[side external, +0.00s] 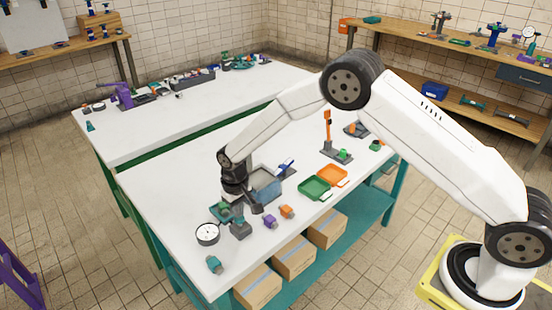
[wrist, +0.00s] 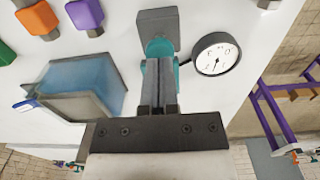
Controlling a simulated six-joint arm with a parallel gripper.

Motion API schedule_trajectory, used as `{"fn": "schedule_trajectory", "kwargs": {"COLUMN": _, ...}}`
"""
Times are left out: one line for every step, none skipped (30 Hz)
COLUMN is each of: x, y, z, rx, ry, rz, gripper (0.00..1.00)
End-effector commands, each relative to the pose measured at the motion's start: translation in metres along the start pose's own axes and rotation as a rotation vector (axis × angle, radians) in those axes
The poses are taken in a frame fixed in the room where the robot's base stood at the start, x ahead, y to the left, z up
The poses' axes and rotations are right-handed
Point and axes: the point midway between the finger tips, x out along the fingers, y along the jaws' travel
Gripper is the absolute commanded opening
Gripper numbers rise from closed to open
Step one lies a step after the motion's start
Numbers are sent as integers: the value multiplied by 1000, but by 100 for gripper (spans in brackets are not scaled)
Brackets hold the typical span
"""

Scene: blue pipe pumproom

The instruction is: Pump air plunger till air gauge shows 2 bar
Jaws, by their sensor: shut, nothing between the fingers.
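The white round air gauge (side external: 208,233) lies at the front left of the white table. It also shows in the wrist view (wrist: 216,53), joined to a teal pump body (wrist: 158,48) by a dark hose. Its needle is visible, but the reading is too small to make out. A grey block-shaped part (wrist: 158,28) sits at the teal body, perhaps the plunger handle; in the side view a grey part (side external: 240,228) stands there. My gripper (wrist: 160,66) is shut and empty, pointing down over the pump and partly hiding it. I cannot tell whether it touches the pump.
A clear bin with blue contents (side external: 265,188) stands close beside my gripper. Purple (side external: 270,222), orange (side external: 287,211) and teal (side external: 214,264) small fittings lie near the front edge. Green (side external: 315,188) and orange (side external: 332,175) trays lie to the right. The table's left part is clear.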

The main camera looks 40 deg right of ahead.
Motion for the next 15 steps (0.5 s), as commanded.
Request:
{"fn": "schedule_trajectory", "kwargs": {"x": 1, "y": 0, "z": 0, "rx": 0, "ry": 0, "rz": 0, "gripper": 0}}
{"fn": "schedule_trajectory", "kwargs": {"x": 1, "y": 0, "z": 0, "rx": 0, "ry": 0, "rz": 0, "gripper": 0}}
{"fn": "schedule_trajectory", "kwargs": {"x": 2, "y": 0, "z": 0, "rx": 0, "ry": 0, "rz": 0, "gripper": 0}}
{"fn": "schedule_trajectory", "kwargs": {"x": 2, "y": 0, "z": 0, "rx": 0, "ry": 0, "rz": 0, "gripper": 0}}
{"fn": "schedule_trajectory", "kwargs": {"x": 2, "y": 0, "z": 0, "rx": 0, "ry": 0, "rz": 0, "gripper": 0}}
{"fn": "schedule_trajectory", "kwargs": {"x": 3, "y": 0, "z": 0, "rx": 0, "ry": 0, "rz": 0, "gripper": 0}}
{"fn": "schedule_trajectory", "kwargs": {"x": 3, "y": 0, "z": 0, "rx": 0, "ry": 0, "rz": 0, "gripper": 0}}
{"fn": "schedule_trajectory", "kwargs": {"x": 3, "y": 0, "z": 0, "rx": 0, "ry": 0, "rz": 0, "gripper": 0}}
{"fn": "schedule_trajectory", "kwargs": {"x": 4, "y": 0, "z": 0, "rx": 0, "ry": 0, "rz": 0, "gripper": 0}}
{"fn": "schedule_trajectory", "kwargs": {"x": 4, "y": 0, "z": 0, "rx": 0, "ry": 0, "rz": 0, "gripper": 0}}
{"fn": "schedule_trajectory", "kwargs": {"x": 4, "y": 0, "z": 0, "rx": 0, "ry": 0, "rz": 0, "gripper": 0}}
{"fn": "schedule_trajectory", "kwargs": {"x": 5, "y": 0, "z": 0, "rx": 0, "ry": 0, "rz": 0, "gripper": 0}}
{"fn": "schedule_trajectory", "kwargs": {"x": 5, "y": 0, "z": 0, "rx": 0, "ry": 0, "rz": 0, "gripper": 0}}
{"fn": "schedule_trajectory", "kwargs": {"x": 5, "y": 0, "z": 0, "rx": 0, "ry": 1, "rz": 0, "gripper": 0}}
{"fn": "schedule_trajectory", "kwargs": {"x": 6, "y": 0, "z": 0, "rx": 0, "ry": 1, "rz": 0, "gripper": 0}}
